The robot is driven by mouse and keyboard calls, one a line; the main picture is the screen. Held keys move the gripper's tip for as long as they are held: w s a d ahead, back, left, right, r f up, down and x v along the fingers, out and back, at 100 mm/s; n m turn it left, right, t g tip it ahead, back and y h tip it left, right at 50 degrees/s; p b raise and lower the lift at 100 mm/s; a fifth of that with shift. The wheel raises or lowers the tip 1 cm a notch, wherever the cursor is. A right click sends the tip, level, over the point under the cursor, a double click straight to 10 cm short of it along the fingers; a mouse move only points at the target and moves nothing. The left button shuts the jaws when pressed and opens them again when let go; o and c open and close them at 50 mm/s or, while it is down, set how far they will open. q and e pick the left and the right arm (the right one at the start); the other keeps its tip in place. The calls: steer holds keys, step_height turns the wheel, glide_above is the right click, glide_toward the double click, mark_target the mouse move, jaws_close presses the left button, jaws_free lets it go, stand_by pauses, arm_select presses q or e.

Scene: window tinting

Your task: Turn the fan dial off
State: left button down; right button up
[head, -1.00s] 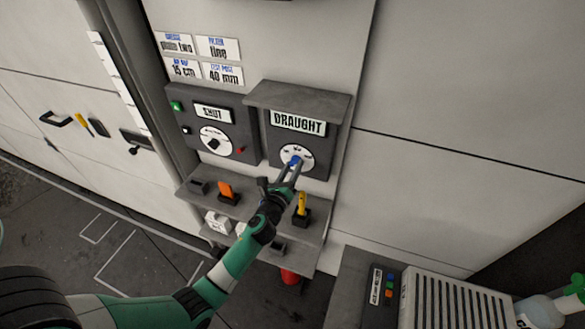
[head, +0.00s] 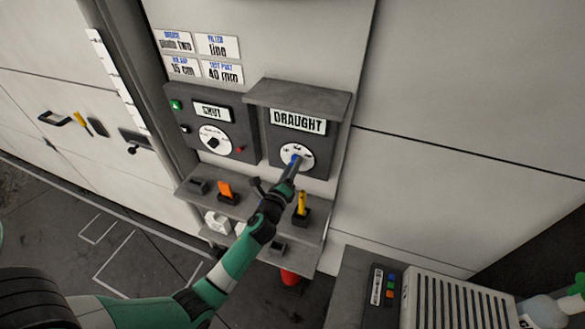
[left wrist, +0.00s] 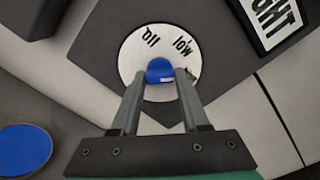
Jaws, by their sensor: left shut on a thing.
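The fan dial is a white round plate (head: 308,152) with a blue knob (head: 295,159), on the dark panel under the sign "DRAUGHT" (head: 298,121). My left gripper (head: 293,165) reaches it from below and is shut on the blue knob. In the left wrist view the blue knob (left wrist: 159,69) sits between the two fingertips of the left gripper (left wrist: 161,76). The fingers hide the plate's lower part. My right gripper is not in view.
Left of the draught panel is a second panel with a dark knob (head: 212,142). Below are shelves holding an orange tool (head: 225,189) and a yellow-handled tool (head: 302,203). The draught panel has an overhanging hood (head: 300,97). A ribbed grey unit (head: 455,305) stands at lower right.

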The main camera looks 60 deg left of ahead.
arm_select(q)
steer(key=shift+n+b, duration=3.95)
steer(key=shift+n, duration=6.05)
steer(key=shift+c, duration=2)
jaws_free()
steer(key=v, duration=1.1)
steer(key=shift+s+d+p, duration=0.2)
steer(key=shift+d+p, duration=0.05)
steer(key=shift+p, duration=0.15)
